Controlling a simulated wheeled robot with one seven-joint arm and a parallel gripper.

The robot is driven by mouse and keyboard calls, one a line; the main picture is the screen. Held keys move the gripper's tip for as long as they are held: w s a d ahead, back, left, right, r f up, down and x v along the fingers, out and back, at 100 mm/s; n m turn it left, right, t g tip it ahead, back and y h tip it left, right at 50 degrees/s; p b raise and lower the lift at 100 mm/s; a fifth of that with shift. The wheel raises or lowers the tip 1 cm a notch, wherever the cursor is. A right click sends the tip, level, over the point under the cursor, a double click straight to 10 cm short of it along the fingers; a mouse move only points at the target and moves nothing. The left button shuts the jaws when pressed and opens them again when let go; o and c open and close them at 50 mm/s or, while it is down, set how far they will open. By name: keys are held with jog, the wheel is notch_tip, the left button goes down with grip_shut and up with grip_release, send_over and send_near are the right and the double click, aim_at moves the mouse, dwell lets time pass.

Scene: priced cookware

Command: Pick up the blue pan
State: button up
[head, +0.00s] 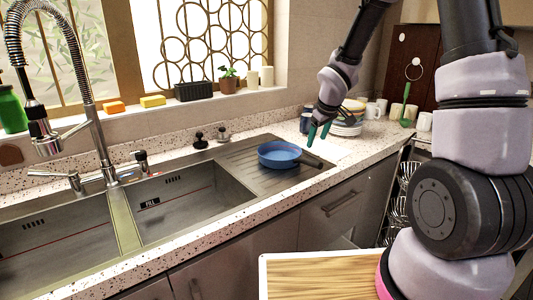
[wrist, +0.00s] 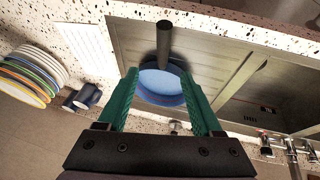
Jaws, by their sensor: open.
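The blue pan (head: 279,157) sits on the ribbed metal drainboard (head: 240,166) to the right of the sink basins in the head view. Its dark handle (head: 316,160) points right. In the wrist view the blue pan (wrist: 163,88) shows between and beyond the fingertips, with its dark handle (wrist: 164,45) pointing to the top. My gripper (head: 318,133) is above and to the right of the pan, over the handle side in the head view. Its green fingers are apart and hold nothing; it also shows in the wrist view (wrist: 160,78).
Stacked plates (head: 348,122) and cups stand on the counter behind and right of my gripper. A tall faucet (head: 88,120) rises over the left basin (head: 60,237). A potted plant (head: 228,82) and sponges line the windowsill. A wooden board (head: 330,277) is in front.

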jog(key=w+a+f, duration=0.2)
send_over(304, 159)
jog(key=s, duration=0.2)
jog(key=shift+n, duration=0.3)
jog(key=f, duration=0.4)
jog(key=shift+s+d+f, duration=0.1)
jog(key=shift+s+d, duration=0.1)
jog(key=shift+x, duration=2.75)
jog(key=shift+d, duration=0.2)
grip_shut()
jog(key=shift+w, duration=0.1)
